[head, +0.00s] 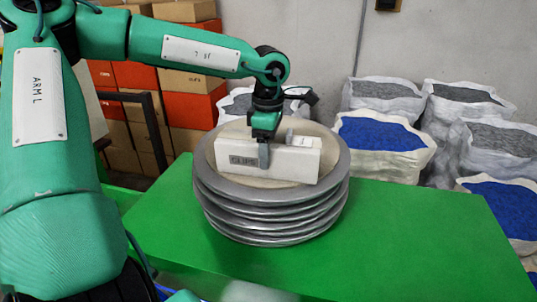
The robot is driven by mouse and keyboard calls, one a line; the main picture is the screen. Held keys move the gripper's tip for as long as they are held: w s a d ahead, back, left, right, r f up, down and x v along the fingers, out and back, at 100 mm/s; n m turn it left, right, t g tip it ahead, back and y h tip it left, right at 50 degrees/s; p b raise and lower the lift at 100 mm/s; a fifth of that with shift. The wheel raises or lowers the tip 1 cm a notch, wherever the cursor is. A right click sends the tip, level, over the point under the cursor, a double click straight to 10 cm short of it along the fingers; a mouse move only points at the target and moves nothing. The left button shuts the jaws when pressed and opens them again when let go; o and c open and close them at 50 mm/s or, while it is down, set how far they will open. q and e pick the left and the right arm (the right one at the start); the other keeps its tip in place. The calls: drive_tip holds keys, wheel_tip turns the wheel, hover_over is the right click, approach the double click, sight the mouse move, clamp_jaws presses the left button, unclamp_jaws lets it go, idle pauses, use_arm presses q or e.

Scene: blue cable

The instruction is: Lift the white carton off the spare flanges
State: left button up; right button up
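The white carton (229,161) is a long, low box with dark lettering on its front face. It lies on top of the spare flanges (222,198), a stack of several round grey discs on a green table. My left gripper (276,148) points down over the carton's middle. One finger is in front of the lettered face and the other shows behind the top edge. I cannot tell whether the fingers press on the carton or stand slightly apart from it. The carton appears to rest on the top disc. My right gripper is not in view.
The green table top (420,245) is bare to the right of the stack. White sacks with blue (380,134) and grey contents stand behind it. Orange and brown boxes (190,110) are piled at the back left, with a dark frame (150,125) before them.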

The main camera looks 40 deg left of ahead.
use_arm(q)
drive_tip(key=c, duration=0.7)
drive_tip(key=shift+w, duration=0.1)
drive_tip(key=shift+c, duration=0.6)
drive_tip(key=shift+r, duration=0.1)
